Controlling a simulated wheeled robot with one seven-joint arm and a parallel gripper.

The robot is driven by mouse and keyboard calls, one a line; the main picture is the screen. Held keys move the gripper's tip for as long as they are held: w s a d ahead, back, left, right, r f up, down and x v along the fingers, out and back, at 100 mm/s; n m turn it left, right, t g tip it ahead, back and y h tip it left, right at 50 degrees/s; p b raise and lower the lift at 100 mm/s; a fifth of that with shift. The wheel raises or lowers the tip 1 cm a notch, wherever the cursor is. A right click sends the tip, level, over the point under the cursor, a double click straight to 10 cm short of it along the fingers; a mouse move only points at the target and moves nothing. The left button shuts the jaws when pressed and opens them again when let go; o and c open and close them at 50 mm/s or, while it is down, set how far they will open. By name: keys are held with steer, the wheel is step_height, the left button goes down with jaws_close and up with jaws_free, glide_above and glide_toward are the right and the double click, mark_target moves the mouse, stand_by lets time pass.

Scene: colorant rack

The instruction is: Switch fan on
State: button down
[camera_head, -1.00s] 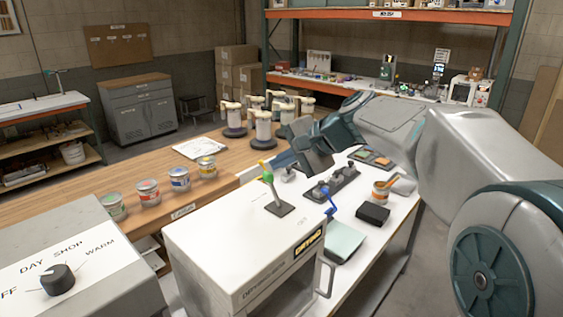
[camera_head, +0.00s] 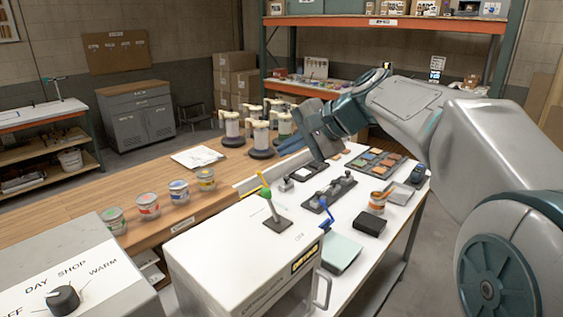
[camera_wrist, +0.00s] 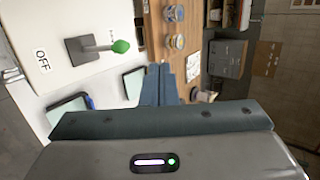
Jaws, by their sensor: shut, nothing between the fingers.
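A lever with a green knob (camera_head: 265,191) rises from a dark square plate (camera_head: 277,225) on top of a white drying box (camera_head: 225,242). In the head view it leans up and left. In the wrist view the lever (camera_wrist: 98,47) shows at upper left, beside the printed word OFF (camera_wrist: 41,61). I cannot tell which setting it is at. My gripper (camera_head: 290,147) is beyond the box in the head view, above the bench and apart from the lever. Its fingers (camera_wrist: 158,70) are together and empty in the wrist view.
A blue lever (camera_head: 326,214) stands by the box's right edge. A grey box with a black knob (camera_head: 63,299) is at lower left. Several paint cans (camera_head: 178,190) and white-topped dispensers (camera_head: 260,135) stand on the wooden counter. A black block (camera_head: 369,224) lies on the white bench.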

step_height(320, 180, up, 7)
steer(key=d, duration=0.2)
steer(key=shift+s, duration=0.2)
steer(key=shift+f, duration=0.15)
steer(key=s+d+f+n+h, duration=0.2)
steer(key=s+d+f+h, duration=0.1)
steer(key=s+f, duration=0.5)
steer(key=s+d+f+n+h+b, duration=0.1)
steer(key=s+d+f+n+h, duration=0.1)
steer(key=s+d+f, duration=0.3)
steer(key=s+d+f+n+g+h+b, duration=0.1)
steer(key=s+d+f+n+h, duration=0.2)
steer(key=s+f, duration=0.8)
step_height(320, 180, down, 6)
steer(key=shift+d+f+h, duration=0.1)
steer(key=shift+d+h, duration=0.4)
steer(key=shift+d, duration=0.55)
